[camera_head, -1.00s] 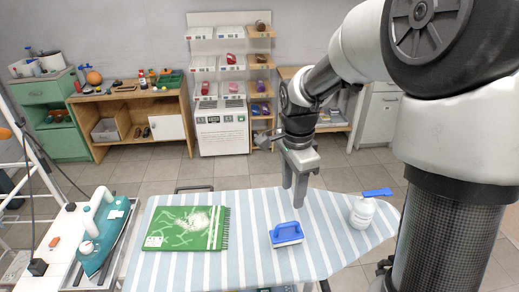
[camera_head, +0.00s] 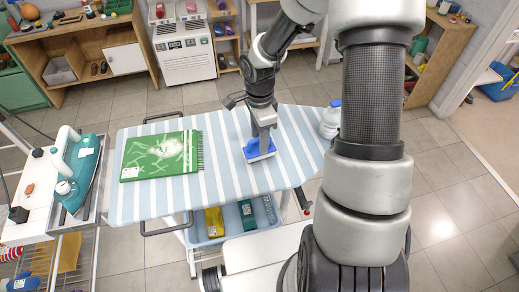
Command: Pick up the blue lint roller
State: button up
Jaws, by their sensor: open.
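The blue lint roller (camera_head: 252,156), a blue handled piece with a pale underside, lies on the striped ironing board (camera_head: 222,180), right of the green cloth. My gripper (camera_head: 264,147) is open and points down right over it, with the fingertips at its handle. The fingers cover part of the handle. I cannot tell whether they touch it.
A folded green patterned cloth (camera_head: 160,156) lies left on the board. A white bottle (camera_head: 329,122) with blue at its top stands right, partly behind my arm. A teal iron (camera_head: 80,172) is at the left. A bin (camera_head: 207,237) with several items is below.

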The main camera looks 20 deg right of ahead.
notch_tip(320, 180, down, 5)
jog(key=shift+r, duration=0.15)
jog(key=c, duration=0.9)
jog(key=shift+r, duration=5.05)
